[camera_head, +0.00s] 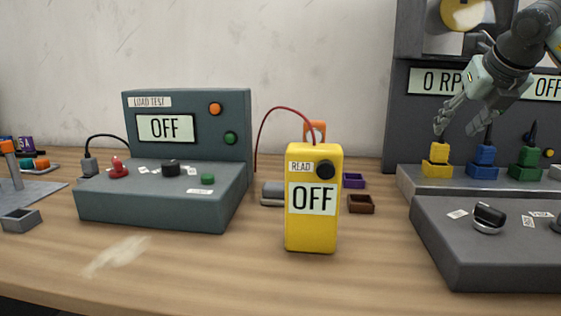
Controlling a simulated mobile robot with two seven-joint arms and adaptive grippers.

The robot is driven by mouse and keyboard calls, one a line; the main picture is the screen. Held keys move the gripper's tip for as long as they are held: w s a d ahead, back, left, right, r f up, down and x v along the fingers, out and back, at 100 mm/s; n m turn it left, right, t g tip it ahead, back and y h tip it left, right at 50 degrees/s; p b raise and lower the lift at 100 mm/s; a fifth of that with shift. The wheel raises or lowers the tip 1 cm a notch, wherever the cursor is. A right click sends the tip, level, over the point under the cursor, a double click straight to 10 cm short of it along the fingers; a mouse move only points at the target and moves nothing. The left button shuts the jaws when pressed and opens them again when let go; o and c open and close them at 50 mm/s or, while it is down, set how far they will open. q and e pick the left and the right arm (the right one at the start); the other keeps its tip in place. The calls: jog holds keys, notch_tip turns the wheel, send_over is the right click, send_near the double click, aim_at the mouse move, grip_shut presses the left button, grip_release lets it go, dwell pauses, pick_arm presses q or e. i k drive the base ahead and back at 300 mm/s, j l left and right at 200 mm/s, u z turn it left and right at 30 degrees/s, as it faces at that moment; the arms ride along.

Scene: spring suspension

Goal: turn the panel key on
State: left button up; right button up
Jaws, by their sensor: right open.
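A dark grey control panel (440,235) lies at the right front of the table. On its sloped top is a dark key-like knob on a round silver base (488,227), with small white labels beside it. I cannot tell its exact setting. A display above the panel reads OFF. My right gripper (456,130) reaches in from the upper right. It is open and empty, pointing down and left, above the yellow and blue connectors and apart from the knob. My left gripper is not in view.
Yellow (437,160), blue (484,163) and green (527,164) connectors stand behind the panel. A yellow meter (314,245) reading OFF stands in the middle. A LOAD TEST console (150,208) is at left. The front table (200,270) is mostly clear.

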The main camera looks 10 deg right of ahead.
aim_at(489, 219)
jog(key=k+j, duration=0.15)
jog(key=k, duration=0.35)
jog(key=k+j, duration=0.2)
jog(key=k, duration=0.25)
jog(key=k+j, duration=0.15)
jog(key=k, duration=0.35)
